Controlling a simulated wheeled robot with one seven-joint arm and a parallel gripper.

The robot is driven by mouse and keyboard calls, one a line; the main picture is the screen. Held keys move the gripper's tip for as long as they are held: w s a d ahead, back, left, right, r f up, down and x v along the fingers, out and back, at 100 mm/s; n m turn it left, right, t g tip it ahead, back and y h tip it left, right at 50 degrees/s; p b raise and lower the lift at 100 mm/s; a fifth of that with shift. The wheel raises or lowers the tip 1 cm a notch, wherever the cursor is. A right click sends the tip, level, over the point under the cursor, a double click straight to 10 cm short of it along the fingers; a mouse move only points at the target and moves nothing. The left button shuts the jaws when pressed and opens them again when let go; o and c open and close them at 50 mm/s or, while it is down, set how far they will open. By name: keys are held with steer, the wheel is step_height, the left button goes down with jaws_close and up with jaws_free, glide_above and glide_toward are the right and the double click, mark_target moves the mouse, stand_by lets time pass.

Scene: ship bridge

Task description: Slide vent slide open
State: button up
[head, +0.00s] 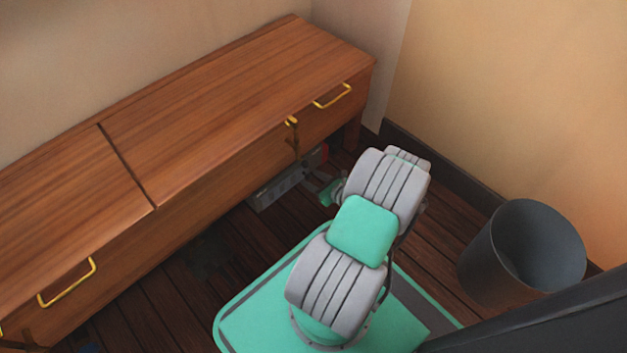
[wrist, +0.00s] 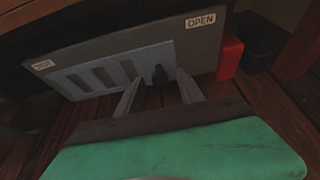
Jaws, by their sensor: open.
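The vent (wrist: 120,45) is a grey panel low under the wooden cabinet, with an "OPEN" label at its right end and a small label, too small to read, at its left end. Its slide (wrist: 97,80) is a lighter slotted plate with a dark knob (wrist: 159,74) near its right end. My gripper (wrist: 159,88) is open, its two fingers pointing at the plate, with the knob between the fingertips in the wrist view. I cannot tell whether either finger touches it. In the head view the vent (head: 277,189) is partly hidden behind my gripper (head: 328,188).
The wooden cabinet (head: 190,125) with yellow handles overhangs the vent. A red box (wrist: 230,57) stands beside the vent's right end, with a dark block (wrist: 259,56) beyond it. A dark bin (head: 520,255) stands at the right. The plank floor left of my arm is mostly clear.

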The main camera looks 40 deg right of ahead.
steer(key=shift+c, duration=0.4)
jaws_close()
stand_by(0.9)
